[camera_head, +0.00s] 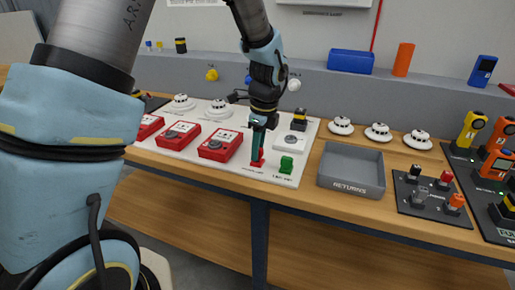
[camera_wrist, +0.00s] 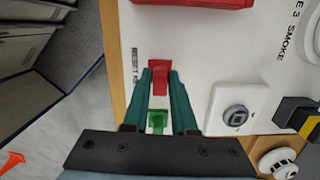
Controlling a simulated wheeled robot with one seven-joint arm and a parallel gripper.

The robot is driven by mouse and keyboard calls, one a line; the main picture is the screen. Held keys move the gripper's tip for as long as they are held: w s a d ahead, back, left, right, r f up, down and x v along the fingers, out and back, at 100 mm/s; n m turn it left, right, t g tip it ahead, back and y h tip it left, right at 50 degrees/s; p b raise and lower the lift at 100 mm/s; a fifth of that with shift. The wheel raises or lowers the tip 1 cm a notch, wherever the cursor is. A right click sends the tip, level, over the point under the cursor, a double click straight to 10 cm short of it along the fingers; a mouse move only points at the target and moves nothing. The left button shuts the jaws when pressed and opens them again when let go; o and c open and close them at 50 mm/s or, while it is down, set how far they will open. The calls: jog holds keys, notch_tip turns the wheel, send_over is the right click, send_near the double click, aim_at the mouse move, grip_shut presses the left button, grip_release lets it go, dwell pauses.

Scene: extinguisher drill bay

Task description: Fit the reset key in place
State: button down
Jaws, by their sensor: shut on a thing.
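My gripper (camera_head: 258,152) has dark green fingers and points down at the front edge of the white board (camera_head: 190,164). It is shut on a small red piece (camera_head: 259,160), which also shows between the fingertips in the wrist view (camera_wrist: 160,78). This may be the reset key; its name cannot be read. I cannot tell whether it touches the board. A green piece (camera_head: 287,165) sits on the board just right of my gripper; in the wrist view (camera_wrist: 157,122) it shows between the fingers, beyond them. A white square unit with a round grey socket (camera_head: 291,142) is behind it.
Red call points (camera_head: 220,146) stand left of my gripper. A black and yellow part (camera_head: 299,119) stands behind the white unit. A grey tray marked RETURNS (camera_head: 350,187) is to the right, then a dark plate with knobs (camera_head: 431,199). White detectors (camera_head: 378,131) line the back.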

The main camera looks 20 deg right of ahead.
jog(key=shift+f, duration=0.45)
dwell(0.3)
jog(key=shift+c, duration=1.6)
grip_release()
jog(key=shift+r, duration=0.1)
jog(key=shift+r+p, duration=2.9)
jog(key=shift+r, duration=0.55)
